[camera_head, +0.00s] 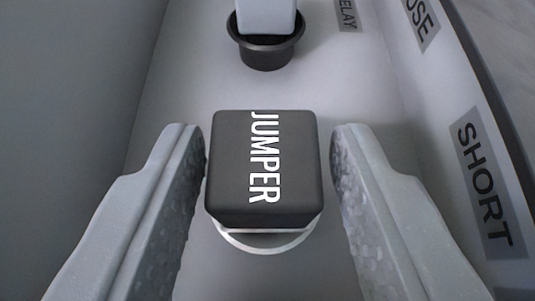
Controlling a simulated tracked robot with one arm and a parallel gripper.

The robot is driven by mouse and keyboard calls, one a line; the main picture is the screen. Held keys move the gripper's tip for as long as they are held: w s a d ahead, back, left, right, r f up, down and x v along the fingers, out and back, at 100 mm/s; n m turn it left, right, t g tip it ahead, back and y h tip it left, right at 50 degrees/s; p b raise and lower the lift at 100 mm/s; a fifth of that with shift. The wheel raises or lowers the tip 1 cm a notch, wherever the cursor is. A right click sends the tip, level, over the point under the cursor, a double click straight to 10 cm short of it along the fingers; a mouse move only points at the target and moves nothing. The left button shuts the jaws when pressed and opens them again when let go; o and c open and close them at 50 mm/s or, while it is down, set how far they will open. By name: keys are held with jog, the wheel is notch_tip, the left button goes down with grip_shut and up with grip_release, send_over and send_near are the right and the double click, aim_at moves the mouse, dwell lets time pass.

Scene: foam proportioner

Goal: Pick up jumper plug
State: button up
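The jumper plug (235,165) is a dark grey block with rounded edges and the white word "JUMPER" on its top. It stands in the middle of the camera view, over a light round ring or base (268,243) that shows at its near edge. My gripper (268,150) is open, with one textured finger on each side of the plug. A narrow gap shows at the left finger and a slightly wider one at the right, so neither appears to touch it. The plug's lower part is hidden.
Behind the plug, a light block (266,15) sits in a dark round cup (266,52). Labels run along the right: "SHORT" (485,185), one ending in "USE" (421,22) and one ending in "ELAY" (347,14). Grey walls (70,90) rise at left and right.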

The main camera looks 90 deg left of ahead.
jog(key=c, duration=0.6)
jog(key=shift+o, duration=0.2)
notch_tip(320, 180, up, 10)
jog(key=b, duration=0.3)
jog(key=shift+f, duration=0.25)
notch_tip(320, 180, up, 6)
jog(key=f+p, duration=0.1)
jog(key=p, duration=0.2)
send_over(272, 206)
jog(key=shift+r, duration=0.25)
jog(key=shift+s+f, duration=0.1)
